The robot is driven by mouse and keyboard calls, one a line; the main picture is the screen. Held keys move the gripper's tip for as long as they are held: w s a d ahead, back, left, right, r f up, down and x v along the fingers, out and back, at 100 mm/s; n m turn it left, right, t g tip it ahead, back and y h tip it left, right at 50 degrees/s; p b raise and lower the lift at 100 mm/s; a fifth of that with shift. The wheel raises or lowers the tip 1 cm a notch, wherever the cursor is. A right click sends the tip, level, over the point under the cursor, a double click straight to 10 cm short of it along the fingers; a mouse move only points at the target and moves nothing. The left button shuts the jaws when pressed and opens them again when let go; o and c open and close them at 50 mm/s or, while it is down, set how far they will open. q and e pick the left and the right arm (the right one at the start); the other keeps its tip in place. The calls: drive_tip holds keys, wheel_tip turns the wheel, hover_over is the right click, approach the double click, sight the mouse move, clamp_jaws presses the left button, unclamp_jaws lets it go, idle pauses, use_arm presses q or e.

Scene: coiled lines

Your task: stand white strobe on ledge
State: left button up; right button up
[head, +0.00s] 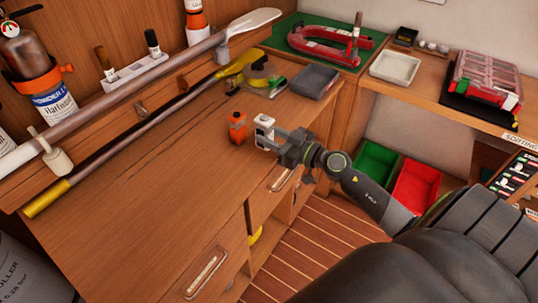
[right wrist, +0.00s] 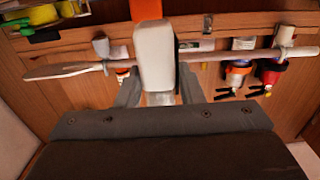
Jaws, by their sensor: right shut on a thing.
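The white strobe (head: 264,123) is a small white block-like unit, held upright over the right end of the wooden worktop. My right gripper (head: 268,141) is shut on its lower part, reaching in from the right. In the right wrist view the white strobe (right wrist: 154,55) stands between the fingers, its lower end partly hidden. I cannot tell whether its base touches the worktop. A raised wooden ledge (head: 110,124) runs along the back of the worktop, behind the strobe and to its left. My left gripper is not in view.
An orange strobe-like unit (head: 237,128) stands just left of the white strobe. A boathook (head: 130,138) and a paddle (head: 165,62) lie along the back. A grey tray (head: 314,81) is behind. The worktop's left and middle (head: 150,210) are clear.

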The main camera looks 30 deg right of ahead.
drive_tip(key=shift+a+f, duration=0.15)
drive_tip(key=shift+f, duration=0.25)
drive_tip(key=shift+f+b, duration=0.3)
drive_tip(key=shift+b, duration=0.1)
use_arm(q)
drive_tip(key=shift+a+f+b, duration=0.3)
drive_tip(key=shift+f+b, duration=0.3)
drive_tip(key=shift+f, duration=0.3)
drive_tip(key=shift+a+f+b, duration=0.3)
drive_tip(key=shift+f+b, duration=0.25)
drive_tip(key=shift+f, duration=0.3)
use_arm(e)
drive_tip(key=shift+f, duration=1.5)
drive_tip(key=shift+f, duration=0.1)
drive_tip(key=o, duration=1.1)
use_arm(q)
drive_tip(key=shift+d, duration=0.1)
